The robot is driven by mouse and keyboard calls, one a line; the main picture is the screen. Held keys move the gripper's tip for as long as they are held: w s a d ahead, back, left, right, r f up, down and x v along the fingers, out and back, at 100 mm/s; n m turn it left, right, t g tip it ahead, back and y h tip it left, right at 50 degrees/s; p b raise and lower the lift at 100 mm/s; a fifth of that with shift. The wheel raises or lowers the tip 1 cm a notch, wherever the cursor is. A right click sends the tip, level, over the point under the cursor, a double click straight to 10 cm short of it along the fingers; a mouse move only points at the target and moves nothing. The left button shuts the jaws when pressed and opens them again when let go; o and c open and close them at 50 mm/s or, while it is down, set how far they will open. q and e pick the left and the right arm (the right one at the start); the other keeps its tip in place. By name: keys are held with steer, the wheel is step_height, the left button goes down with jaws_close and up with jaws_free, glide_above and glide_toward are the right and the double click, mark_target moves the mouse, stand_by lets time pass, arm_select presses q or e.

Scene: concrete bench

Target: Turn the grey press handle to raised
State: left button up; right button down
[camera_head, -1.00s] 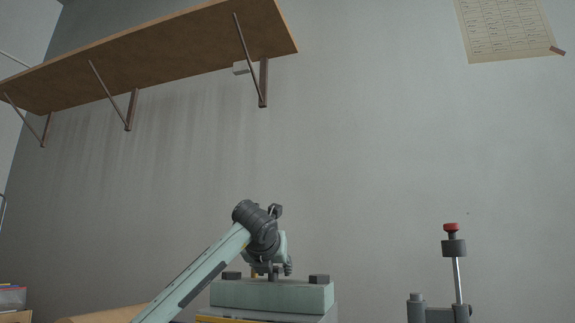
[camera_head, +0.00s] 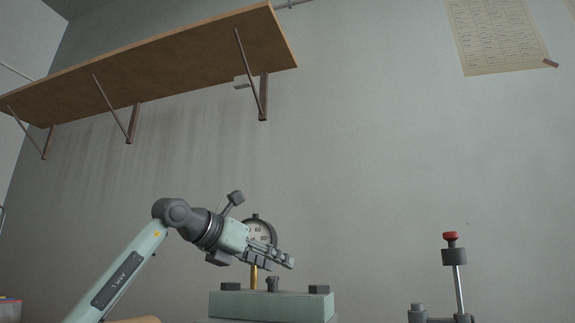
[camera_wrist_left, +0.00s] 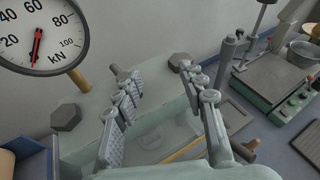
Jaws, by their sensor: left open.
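The press has a pale green top block (camera_head: 270,305) with dark bolts and a round kN gauge (camera_head: 258,230) on a brass stem. The gauge (camera_wrist_left: 42,35) is large at upper left in the wrist view. A short grey stub (camera_head: 272,284) stands on the block between two bolts. I cannot tell whether it is part of the grey handle; no clear handle shows. My left gripper (camera_head: 285,260) is above the block, in front of the gauge. In the wrist view its fingers (camera_wrist_left: 158,82) are apart with nothing seen between them. My right gripper is not in view.
A metal rod with a red knob (camera_head: 451,237) stands at right, beside a short grey post (camera_head: 417,311). The wrist view shows a green machine (camera_wrist_left: 275,88) at right and a blue bin edge (camera_wrist_left: 28,158) at lower left. A wooden shelf (camera_head: 170,55) hangs high on the wall.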

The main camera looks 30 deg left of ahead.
arm_select(q)
steer(key=s+d+r+m+h+p, duration=0.1)
steer(key=s+d+r+h, duration=0.3)
steer(key=d+r+h, duration=0.15)
steer(key=s+d+r+m+h+p, duration=0.1)
steer(key=s+d+r+h, duration=0.3)
steer(key=d+h, duration=0.3)
steer(key=s+a+r+n+h, duration=0.1)
steer(key=s+r+n+h, duration=0.1)
steer(key=s+r+h, duration=0.2)
steer(key=shift+a+r+h, duration=0.2)
steer(key=shift+r+h, duration=0.15)
steer(key=shift+r, duration=0.45)
steer(key=shift+s, duration=0.1)
